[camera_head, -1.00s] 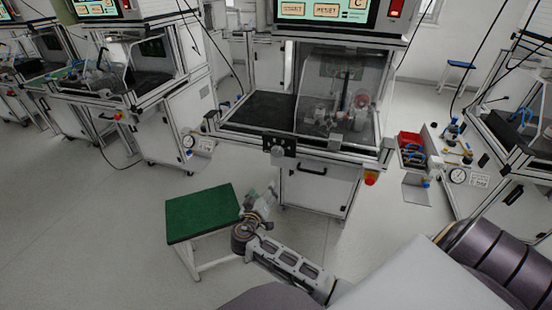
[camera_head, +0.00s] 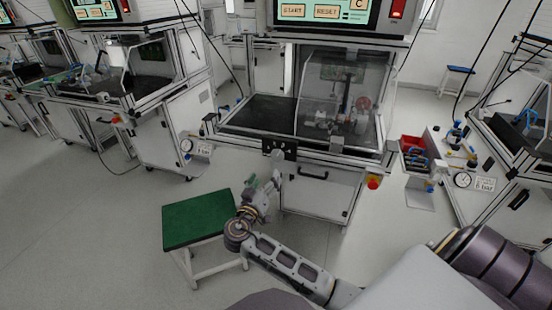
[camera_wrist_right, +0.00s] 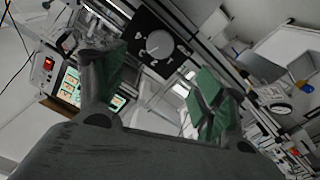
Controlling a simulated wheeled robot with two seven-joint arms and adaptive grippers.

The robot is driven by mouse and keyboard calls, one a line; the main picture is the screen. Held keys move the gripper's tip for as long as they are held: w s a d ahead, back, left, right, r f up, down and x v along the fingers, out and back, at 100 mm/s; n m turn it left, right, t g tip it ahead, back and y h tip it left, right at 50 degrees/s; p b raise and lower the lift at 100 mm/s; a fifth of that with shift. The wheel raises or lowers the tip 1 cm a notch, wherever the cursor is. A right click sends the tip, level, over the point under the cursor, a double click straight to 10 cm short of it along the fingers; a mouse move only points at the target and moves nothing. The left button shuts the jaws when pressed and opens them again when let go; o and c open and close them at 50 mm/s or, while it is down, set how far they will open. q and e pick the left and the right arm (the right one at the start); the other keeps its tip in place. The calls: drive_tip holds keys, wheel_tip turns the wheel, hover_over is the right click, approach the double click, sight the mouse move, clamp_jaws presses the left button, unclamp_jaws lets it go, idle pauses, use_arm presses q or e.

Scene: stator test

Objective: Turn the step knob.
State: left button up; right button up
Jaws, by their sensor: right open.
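The step knob (camera_wrist_right: 160,44) is a round grey dial on a black square plate with white markings, in the upper middle of the right wrist view. In the head view its black plate (camera_head: 269,146) sits on the front edge of the middle test station. My right gripper (camera_head: 268,179) is just below and in front of the plate. Its two green-padded fingers are open and empty, and in the right wrist view (camera_wrist_right: 158,95) the knob shows beyond and between them, apart from both. The knob's pointer setting is too small to tell. My left gripper is not in view.
A green-topped stool (camera_head: 198,217) stands left of my right forearm. The station's clear cover (camera_head: 340,105), drawer handle (camera_head: 312,171) and red emergency button (camera_head: 373,183) are near the plate. The floor at left is free.

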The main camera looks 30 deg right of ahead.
sight(276, 157)
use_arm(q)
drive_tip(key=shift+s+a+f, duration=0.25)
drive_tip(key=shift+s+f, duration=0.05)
use_arm(e)
drive_tip(key=x, duration=1.3)
drive_tip(key=shift+d, duration=0.1)
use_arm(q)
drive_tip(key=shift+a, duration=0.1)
use_arm(e)
drive_tip(key=c, duration=1)
drive_tip(key=shift+c, duration=0.2)
drive_tip(key=shift+f, duration=0.1)
